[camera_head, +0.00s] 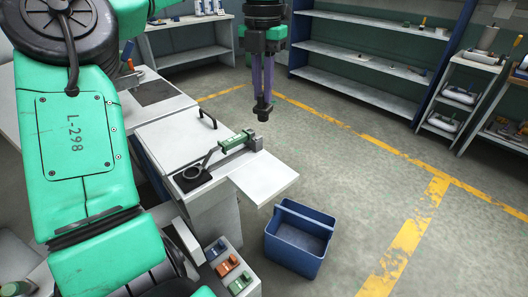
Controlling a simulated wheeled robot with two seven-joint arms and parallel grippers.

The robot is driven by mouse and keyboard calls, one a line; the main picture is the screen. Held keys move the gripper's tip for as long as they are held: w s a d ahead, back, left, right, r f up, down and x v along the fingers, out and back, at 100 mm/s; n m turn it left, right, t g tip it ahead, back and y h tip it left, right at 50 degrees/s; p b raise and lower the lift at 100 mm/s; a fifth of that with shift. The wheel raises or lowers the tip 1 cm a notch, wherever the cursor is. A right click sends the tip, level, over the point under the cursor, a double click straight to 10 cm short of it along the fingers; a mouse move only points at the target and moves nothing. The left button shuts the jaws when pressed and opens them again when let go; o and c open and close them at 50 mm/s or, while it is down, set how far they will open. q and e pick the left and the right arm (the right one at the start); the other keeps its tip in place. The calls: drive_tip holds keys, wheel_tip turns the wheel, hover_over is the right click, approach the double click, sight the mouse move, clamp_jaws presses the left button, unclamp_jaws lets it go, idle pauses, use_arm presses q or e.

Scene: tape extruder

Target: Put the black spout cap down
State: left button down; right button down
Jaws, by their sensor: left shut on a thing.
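My left gripper (263,93) hangs down from the top middle of the head view, with two long purple fingers close together. It is shut on the black spout cap (263,112), a small dark piece at the fingertips. The cap is in the air, and in the picture it shows above and right of the green and grey device (236,143) on the white bench. Its exact height cannot be told. My right gripper is not in view.
The white bench (266,180) has a dark pad with a ring (191,177) and a black handle (208,116). A blue bin (299,238) stands on the floor. Coloured switches (229,267) sit at the front. Shelves (360,60) line the back; floor on the right is clear.

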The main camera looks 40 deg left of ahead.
sight(262, 109)
use_arm(q)
drive_tip(key=f, duration=0.6)
drive_tip(key=f+b, duration=0.1)
drive_tip(key=f, duration=0.5)
drive_tip(key=s+d+f+b, duration=0.1)
drive_tip(key=f, duration=0.5)
drive_tip(key=c, duration=0.9)
unclamp_jaws()
drive_tip(key=shift+r, duration=0.15)
wheel_tip(262, 109, up, 12)
drive_tip(key=shift+p, duration=0.6)
